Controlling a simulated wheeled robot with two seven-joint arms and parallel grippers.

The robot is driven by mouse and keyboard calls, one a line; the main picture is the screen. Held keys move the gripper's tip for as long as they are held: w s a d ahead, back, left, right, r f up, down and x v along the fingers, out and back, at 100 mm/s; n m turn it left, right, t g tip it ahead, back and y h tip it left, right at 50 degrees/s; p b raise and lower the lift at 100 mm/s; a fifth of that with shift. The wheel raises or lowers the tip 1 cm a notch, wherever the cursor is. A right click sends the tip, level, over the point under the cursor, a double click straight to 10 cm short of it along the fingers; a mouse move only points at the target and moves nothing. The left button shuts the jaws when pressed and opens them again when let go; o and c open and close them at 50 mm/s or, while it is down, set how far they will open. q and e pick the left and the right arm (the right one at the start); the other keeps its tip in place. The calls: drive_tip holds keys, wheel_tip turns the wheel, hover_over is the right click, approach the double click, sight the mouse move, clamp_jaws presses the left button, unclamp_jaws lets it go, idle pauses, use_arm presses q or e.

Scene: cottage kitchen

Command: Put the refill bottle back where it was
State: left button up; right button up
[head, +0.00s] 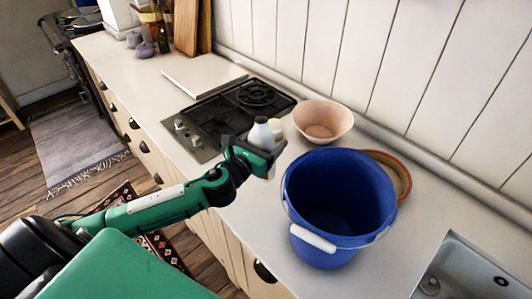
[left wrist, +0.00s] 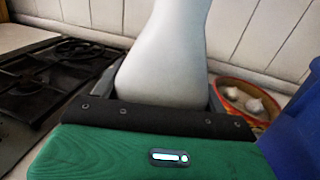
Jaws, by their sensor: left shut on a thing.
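The refill bottle (head: 262,133) is pale grey-white with a narrowing neck. My left gripper (head: 256,153) is shut on it, over the counter between the hob and the blue bucket. In the left wrist view the bottle (left wrist: 166,62) stands large between the fingers, roughly upright, its top cut off by the frame edge. My right gripper is not in view.
A blue bucket (head: 310,247) with a white handle grip stands right of the gripper. A pink bowl (head: 323,120) and an orange-rimmed dish (head: 404,184) are behind. The black hob (head: 215,120) lies left; a sink (head: 470,272) is front right. Bare counter lies between gripper and bucket.

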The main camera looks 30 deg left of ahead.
use_arm(q)
wheel_tip(320, 180, down, 4)
drive_tip(key=shift+f, duration=0.25)
drive_tip(key=shift+f+b, duration=0.15)
drive_tip(key=shift+b, duration=0.15)
drive_tip(key=o, duration=1.2)
